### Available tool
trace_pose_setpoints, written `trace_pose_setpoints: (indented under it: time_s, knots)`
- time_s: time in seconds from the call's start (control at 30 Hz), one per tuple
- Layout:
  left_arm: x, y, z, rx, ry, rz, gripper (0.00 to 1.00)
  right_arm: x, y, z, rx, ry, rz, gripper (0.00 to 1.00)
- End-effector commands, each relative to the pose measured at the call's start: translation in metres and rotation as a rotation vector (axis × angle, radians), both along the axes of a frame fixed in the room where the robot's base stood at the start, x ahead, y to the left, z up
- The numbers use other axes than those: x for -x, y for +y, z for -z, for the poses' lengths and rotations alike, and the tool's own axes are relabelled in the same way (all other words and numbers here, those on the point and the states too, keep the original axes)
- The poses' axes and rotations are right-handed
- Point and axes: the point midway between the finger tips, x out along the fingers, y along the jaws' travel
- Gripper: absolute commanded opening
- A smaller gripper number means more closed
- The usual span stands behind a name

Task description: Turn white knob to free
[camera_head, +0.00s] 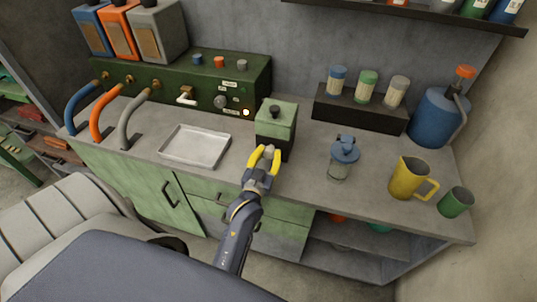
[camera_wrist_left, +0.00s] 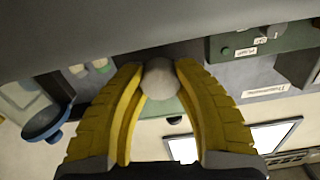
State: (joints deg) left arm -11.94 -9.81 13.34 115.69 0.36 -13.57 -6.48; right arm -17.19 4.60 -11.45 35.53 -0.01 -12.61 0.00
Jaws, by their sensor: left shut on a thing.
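In the wrist view a pale, round knob (camera_wrist_left: 160,78) sits between the two yellow fingers of my left gripper (camera_wrist_left: 160,72). The fingers are closed in on it from both sides. In the head view my left gripper (camera_head: 263,157) is at the front of the green box-shaped machine (camera_head: 277,122) with a black top knob. The fingers largely hide the pale knob there. My right gripper is not in view. A separate grey round knob (camera_head: 221,101) is on the long green panel (camera_head: 190,85) behind the tray, away from my gripper.
A metal tray (camera_head: 195,146) lies left of the machine. A blue-lidded jar (camera_head: 343,157), a yellow mug (camera_head: 408,178) and a green cup (camera_head: 456,202) stand to the right. A blue jug (camera_head: 434,116) and a dark rack (camera_head: 357,112) stand behind them.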

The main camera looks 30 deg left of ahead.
Motion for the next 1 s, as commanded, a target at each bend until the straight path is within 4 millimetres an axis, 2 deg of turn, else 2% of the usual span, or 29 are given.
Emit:
trace_pose_setpoints:
  time_s: [0.63,0.67,0.9,1.0]
  knots:
    - [-0.0010,-0.0007,-0.0030,0.040,-0.019,0.002,0.00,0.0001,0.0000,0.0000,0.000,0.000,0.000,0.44]
    - [-0.0010,-0.0006,-0.0030,0.040,-0.019,0.002,0.34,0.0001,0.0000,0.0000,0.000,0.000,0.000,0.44]
    - [-0.0006,-0.0001,-0.0017,0.039,-0.015,0.000,0.61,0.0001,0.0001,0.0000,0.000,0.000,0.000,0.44]
    - [-0.0004,0.0001,-0.0013,0.040,-0.014,0.000,0.61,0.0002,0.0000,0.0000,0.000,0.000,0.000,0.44]
